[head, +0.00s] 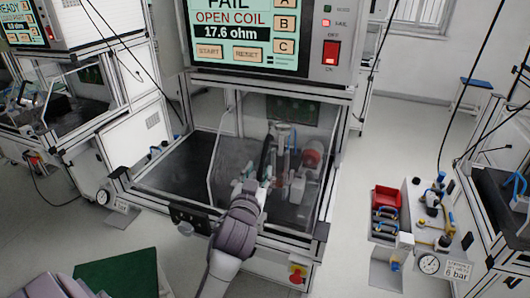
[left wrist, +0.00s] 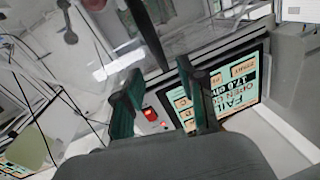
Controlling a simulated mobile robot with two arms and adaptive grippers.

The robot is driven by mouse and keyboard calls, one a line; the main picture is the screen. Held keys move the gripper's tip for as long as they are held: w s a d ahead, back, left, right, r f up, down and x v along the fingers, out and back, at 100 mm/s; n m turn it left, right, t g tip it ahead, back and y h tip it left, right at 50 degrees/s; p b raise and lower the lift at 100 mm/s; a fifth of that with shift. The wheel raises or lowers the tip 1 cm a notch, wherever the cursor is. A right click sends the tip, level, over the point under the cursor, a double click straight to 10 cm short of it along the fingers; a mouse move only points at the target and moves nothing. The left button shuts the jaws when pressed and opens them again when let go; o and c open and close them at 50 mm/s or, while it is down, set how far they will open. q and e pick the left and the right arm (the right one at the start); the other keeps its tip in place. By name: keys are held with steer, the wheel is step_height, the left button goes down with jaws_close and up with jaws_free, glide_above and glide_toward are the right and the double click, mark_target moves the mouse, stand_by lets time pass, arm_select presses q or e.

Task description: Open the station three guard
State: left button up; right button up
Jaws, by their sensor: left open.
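The test station in the middle of the head view has a clear guard (head: 222,150) across its front. Behind it a fixture with a red round part (head: 311,158) shows. I cannot tell how far the guard is open. My right gripper is not in view.
The station's screen (head: 250,33) reads FAIL, OPEN COIL, 17.6 ohm, beside a red switch (head: 331,53). A red bin (head: 386,198) and a gauge (head: 429,264) stand at the right. Another station (head: 75,95) is at the left. A green mat (head: 118,276) lies bottom left.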

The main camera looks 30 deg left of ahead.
mark_target(263, 158)
arm_select(q)
steer(key=p+x, duration=0.1)
steer(key=x, duration=0.6)
steer(key=shift+w+a+f, duration=0.1)
steer(key=shift+w, duration=0.2)
jaws_close()
